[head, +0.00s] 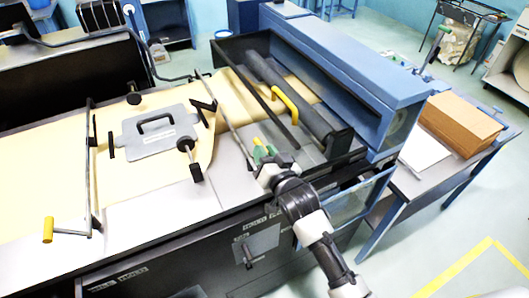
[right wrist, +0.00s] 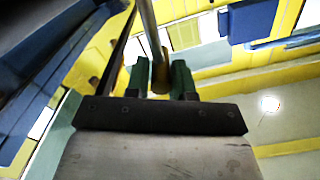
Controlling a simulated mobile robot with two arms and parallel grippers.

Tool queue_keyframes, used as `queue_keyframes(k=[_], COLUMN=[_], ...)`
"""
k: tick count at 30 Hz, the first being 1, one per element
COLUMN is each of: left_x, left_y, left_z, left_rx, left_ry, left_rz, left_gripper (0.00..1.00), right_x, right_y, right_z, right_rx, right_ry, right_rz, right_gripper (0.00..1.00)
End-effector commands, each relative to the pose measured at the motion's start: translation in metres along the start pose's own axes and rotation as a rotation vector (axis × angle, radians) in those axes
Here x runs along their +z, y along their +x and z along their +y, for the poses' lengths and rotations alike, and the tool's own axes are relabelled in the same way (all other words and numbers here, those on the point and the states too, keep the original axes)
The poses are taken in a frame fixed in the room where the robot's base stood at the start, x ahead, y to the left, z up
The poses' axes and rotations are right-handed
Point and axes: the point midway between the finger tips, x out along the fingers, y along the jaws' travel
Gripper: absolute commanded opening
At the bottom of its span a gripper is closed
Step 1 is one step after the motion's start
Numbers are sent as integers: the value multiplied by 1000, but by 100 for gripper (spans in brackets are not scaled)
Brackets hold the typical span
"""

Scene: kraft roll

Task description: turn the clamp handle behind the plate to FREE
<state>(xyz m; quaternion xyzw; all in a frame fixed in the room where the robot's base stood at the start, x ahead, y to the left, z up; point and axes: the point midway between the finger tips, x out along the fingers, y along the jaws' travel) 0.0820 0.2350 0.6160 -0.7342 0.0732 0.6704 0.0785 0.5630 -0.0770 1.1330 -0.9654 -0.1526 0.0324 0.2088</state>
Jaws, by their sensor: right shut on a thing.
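The grey plate (head: 155,130) with a dark carry handle lies on the tan paper web on the machine bed. A long thin metal clamp handle (head: 228,122) runs to the right of the plate, from the bed's back edge toward its front. My right gripper (head: 262,152), with green fingers, is at the near end of this handle and shut on it. In the right wrist view, the handle's rod (right wrist: 148,28) ends in a yellowish grip between the green fingers (right wrist: 160,80). The fingers hide part of the grip. My left gripper is not in view.
A similar bar with a yellow grip (head: 48,230) stands at the left. Dark knobs (head: 186,146) rise around the plate. A yellow handle (head: 285,100) and a dark roller (head: 300,108) lie to the right. Labels mark the front edge; their words are hard to read.

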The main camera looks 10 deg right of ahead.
Motion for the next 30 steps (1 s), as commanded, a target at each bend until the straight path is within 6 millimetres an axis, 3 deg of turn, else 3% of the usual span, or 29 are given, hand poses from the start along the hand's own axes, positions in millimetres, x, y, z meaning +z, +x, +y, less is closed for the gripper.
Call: queue_keyframes(k=[6,7,11,22,30], left_x=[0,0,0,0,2], left_y=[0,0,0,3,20], left_z=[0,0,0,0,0], left_rx=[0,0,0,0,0], left_ry=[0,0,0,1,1], left_rz=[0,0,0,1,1], left_gripper=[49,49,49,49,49], right_x=[4,4,3,3,6], right_y=[0,0,0,-6,-54], right_z=[-2,-2,-2,0,1], right_rx=[-3,-3,-2,0,0], right_ry=[7,7,5,1,1], right_rz=[-8,-8,-6,-3,-4], right_gripper=[0,28,48,49,49])
